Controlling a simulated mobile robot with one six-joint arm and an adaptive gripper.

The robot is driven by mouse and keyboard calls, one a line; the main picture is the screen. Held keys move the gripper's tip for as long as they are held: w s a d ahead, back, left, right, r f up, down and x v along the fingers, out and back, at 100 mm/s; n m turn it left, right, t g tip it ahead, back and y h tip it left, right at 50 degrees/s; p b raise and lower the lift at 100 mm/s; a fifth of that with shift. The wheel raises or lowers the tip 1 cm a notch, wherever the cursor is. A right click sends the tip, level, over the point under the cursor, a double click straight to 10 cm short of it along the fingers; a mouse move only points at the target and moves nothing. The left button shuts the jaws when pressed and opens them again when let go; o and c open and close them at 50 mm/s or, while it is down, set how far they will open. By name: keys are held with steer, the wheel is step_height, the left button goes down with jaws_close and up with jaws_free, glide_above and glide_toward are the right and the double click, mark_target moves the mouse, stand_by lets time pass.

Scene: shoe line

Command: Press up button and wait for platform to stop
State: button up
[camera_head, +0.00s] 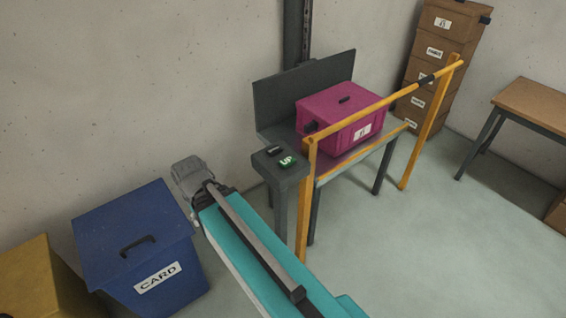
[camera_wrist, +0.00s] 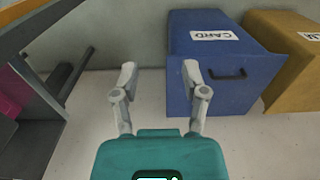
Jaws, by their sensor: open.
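The green UP button (camera_head: 288,162) sits on a grey control post (camera_head: 283,177), beside a darker button. The platform (camera_head: 340,162) carries a magenta box (camera_head: 342,118) and stands behind a yellow rail frame. My gripper (camera_head: 187,170) is left of the control post and apart from it, partly hidden by my arm. In the wrist view my gripper (camera_wrist: 158,85) has its two fingers apart with nothing between them. The UP button cannot be made out in the wrist view.
A blue bin (camera_head: 135,245) marked CARD stands below left of my gripper, with a yellow bin (camera_head: 40,280) beside it. The yellow rail (camera_head: 380,105) borders the platform. Brown boxes (camera_head: 440,50) are stacked behind. A wooden table (camera_head: 540,105) stands at right. The floor between is clear.

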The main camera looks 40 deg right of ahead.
steer(key=shift+d, duration=0.1)
steer(key=shift+o, duration=1.3)
jaws_close()
steer(key=shift+d, duration=0.15)
